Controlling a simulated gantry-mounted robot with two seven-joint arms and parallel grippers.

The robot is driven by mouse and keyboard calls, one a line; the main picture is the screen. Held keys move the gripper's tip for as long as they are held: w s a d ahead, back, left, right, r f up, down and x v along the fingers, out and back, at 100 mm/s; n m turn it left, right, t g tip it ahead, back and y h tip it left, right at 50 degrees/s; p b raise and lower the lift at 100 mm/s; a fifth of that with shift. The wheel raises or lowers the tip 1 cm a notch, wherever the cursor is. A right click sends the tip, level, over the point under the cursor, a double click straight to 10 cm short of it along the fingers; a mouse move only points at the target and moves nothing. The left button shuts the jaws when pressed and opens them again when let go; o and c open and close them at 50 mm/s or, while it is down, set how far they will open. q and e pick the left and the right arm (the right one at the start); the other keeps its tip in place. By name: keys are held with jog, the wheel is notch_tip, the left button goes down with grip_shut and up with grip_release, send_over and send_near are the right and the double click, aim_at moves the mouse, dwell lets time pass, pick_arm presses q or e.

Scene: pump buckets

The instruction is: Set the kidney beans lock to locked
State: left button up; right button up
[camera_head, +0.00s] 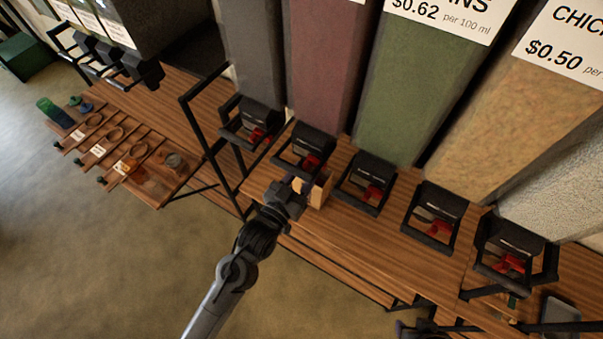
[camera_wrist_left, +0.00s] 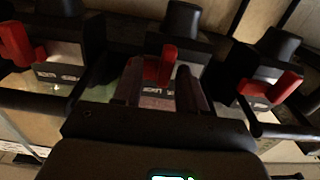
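The maroon bin (camera_head: 325,50), the likely kidney beans one, has a black dispenser (camera_head: 303,148) with a red lock lever (camera_head: 311,160) at its base. Its name label is out of view. My left gripper (camera_head: 300,188) is just in front of and below this dispenser. In the left wrist view, the left gripper's two fingers (camera_wrist_left: 158,88) are apart, one on each side of the red lever (camera_wrist_left: 160,65). I cannot tell whether they touch it. A dark part at the bottom edge looks like my right gripper (camera_head: 415,328), mostly cut off.
Similar dispensers with red levers stand on both sides, under the grey bin (camera_head: 254,50), the green bin (camera_head: 410,90) and the tan bin (camera_head: 510,120). A small wooden block (camera_head: 318,190) is beside my left gripper. A tray of scoops (camera_head: 130,150) is at left.

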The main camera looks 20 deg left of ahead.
pick_arm(q)
jog(key=shift+s+a, duration=0.1)
jog(key=b+v, duration=0.3)
jog(key=v, duration=0.7)
jog(key=shift+s, duration=0.3)
